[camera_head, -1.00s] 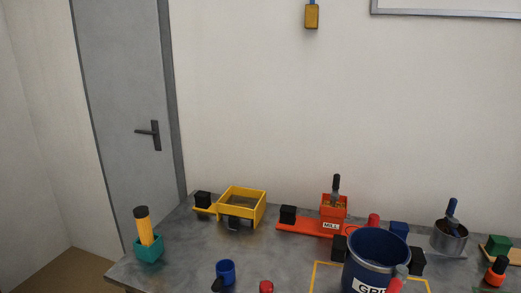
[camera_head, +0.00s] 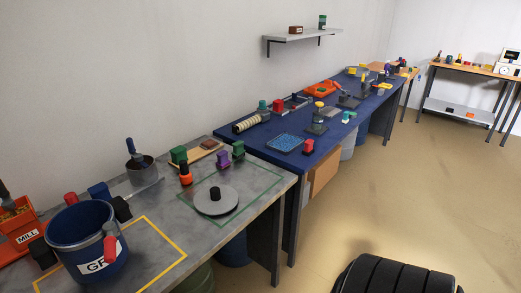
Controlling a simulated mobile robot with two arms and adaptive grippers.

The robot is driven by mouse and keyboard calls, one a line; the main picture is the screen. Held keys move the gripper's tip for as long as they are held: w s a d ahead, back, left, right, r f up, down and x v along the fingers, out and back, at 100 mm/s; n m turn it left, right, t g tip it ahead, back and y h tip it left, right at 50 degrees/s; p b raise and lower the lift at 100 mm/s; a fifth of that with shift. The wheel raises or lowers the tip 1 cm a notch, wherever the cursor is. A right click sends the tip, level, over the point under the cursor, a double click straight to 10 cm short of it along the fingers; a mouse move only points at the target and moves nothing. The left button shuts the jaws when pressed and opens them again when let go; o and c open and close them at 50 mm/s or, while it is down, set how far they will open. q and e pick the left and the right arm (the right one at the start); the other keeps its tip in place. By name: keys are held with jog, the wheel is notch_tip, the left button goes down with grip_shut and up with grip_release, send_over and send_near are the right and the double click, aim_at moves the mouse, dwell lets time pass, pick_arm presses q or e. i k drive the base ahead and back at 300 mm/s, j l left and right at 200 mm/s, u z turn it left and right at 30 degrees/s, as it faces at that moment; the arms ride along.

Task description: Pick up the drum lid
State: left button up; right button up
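A flat round grey lid with a black knob (camera_head: 216,201) lies on the grey table (camera_head: 160,208) inside a green outlined square, near the right end. I take it to be the drum lid. A blue drum (camera_head: 82,240) with a partly visible label starting "GR" and a red handle stands open within a yellow outline at the lower left. Neither of my grippers is in view.
Around the lid stand a purple block (camera_head: 223,161), an orange-and-black item (camera_head: 185,174) and a metal pot (camera_head: 142,170). A blue table (camera_head: 270,145) with several items adjoins at the right. Open floor (camera_head: 400,185) lies right of the tables.

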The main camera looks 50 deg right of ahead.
aim_at(214, 200)
jog(key=z, duration=1.3)
jog(key=i+l+u, duration=0.15)
jog(key=u, duration=0.3)
jog(key=i+l+u, duration=0.1)
jog(key=l+u, duration=0.35)
jog(key=j, duration=0.1)
